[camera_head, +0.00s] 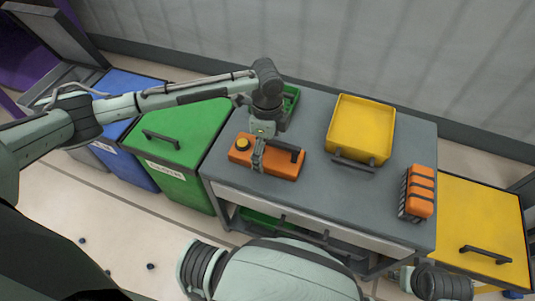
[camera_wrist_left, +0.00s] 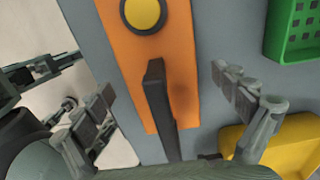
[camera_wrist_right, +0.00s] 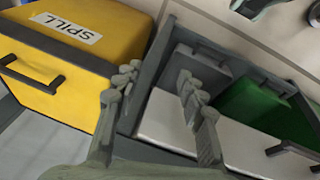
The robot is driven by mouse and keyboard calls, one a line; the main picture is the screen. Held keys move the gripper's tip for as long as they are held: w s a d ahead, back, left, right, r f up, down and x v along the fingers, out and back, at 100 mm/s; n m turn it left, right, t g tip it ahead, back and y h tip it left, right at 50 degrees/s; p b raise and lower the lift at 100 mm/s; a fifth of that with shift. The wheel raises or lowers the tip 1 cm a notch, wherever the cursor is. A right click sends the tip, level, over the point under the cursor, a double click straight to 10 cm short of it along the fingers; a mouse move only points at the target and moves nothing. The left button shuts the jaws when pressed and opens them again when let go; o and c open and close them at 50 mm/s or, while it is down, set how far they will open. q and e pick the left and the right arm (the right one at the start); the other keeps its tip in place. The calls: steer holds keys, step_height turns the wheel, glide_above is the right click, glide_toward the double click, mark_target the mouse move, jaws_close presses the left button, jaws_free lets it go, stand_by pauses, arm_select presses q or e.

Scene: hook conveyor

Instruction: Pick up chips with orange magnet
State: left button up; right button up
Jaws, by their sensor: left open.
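The orange magnet (camera_head: 240,157) is a flat orange block with a yellow round button and a dark bar handle, lying on the left part of the grey workbench. It also shows in the left wrist view (camera_wrist_left: 180,45). My left gripper (camera_head: 258,158) is above it, open, with the dark handle (camera_wrist_left: 158,100) between its spread fingers (camera_wrist_left: 162,82). My right gripper (camera_wrist_right: 157,75) is open and empty, above the bench's open lower part. I cannot make out chips with certainty; a few small dark specks (camera_head: 150,266) lie on the floor.
The grey workbench (camera_head: 315,125) holds a yellow tray (camera_head: 360,125), a green basket (camera_head: 291,100) partly hidden by my left wrist, and an orange-black item (camera_head: 419,192). A green bin (camera_head: 180,135) and blue bin (camera_head: 125,88) stand left; a yellow SPILL bin (camera_head: 480,220) stands right.

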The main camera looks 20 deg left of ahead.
arm_select(q)
steer(key=shift+c, duration=0.4)
steer(key=c, duration=1.7)
steer(key=shift+w+r, duration=0.1)
steer(key=shift+c, duration=0.9)
